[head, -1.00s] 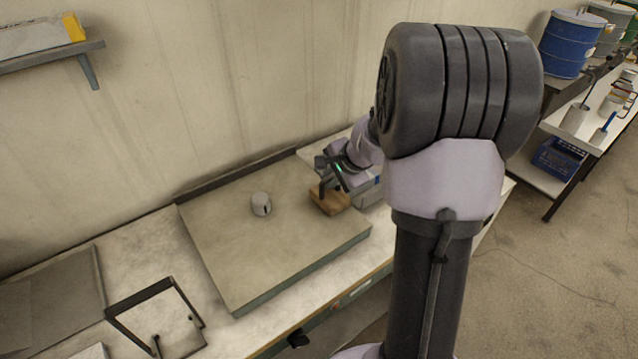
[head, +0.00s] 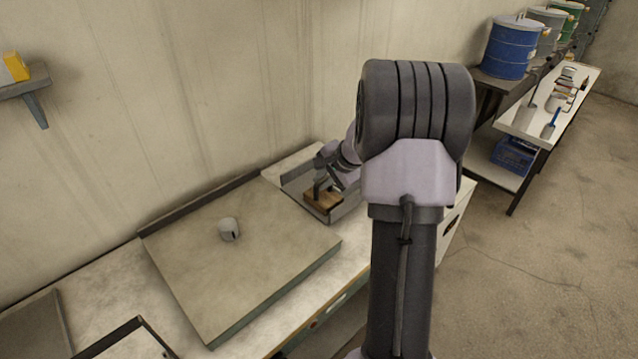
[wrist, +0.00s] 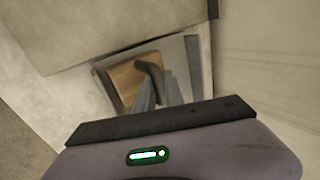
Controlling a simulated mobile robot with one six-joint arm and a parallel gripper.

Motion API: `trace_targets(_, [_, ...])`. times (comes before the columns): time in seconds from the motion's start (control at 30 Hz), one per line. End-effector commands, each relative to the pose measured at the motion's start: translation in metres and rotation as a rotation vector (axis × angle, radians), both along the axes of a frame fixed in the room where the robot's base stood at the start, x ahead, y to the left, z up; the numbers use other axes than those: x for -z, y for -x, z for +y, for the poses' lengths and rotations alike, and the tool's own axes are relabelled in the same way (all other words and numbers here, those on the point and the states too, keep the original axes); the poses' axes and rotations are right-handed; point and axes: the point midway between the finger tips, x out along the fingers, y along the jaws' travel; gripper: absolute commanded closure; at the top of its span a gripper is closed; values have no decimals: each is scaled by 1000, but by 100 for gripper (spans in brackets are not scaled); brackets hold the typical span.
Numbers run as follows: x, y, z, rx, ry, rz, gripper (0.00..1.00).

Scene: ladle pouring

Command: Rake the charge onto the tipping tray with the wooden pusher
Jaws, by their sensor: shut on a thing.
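The wooden pusher (head: 322,200) is a brown block with a dark upright handle. My gripper (head: 327,181) is shut on that handle, and the wrist view shows its fingers (wrist: 158,92) at the handle above the block (wrist: 124,80). The block is over a shallow grey metal tray (head: 349,208), beside the slab's right edge; I cannot tell whether it touches the tray floor. The tray also shows in the wrist view (wrist: 193,65). A small light-grey cylinder with a dark slot (head: 228,229), perhaps the charge, stands on the broad beige slab (head: 200,270), apart from the pusher.
The slab lies on a pale bench (head: 100,255) along the wall, with a low dark strip (head: 195,205) at its back. A black frame (head: 125,330) is at the front left. A blue drum (head: 509,47) and a white side table (head: 560,95) stand at the right.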

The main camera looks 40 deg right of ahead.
Motion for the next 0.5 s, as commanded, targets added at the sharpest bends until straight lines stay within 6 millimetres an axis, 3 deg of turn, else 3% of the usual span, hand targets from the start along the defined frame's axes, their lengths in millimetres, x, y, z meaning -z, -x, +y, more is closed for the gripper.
trace_targets(0.07, [4, 0, 10, -2, 0, -1, 100])
trace_targets(0.5, [-51, 1, 17, 0, 0, 0, 100])
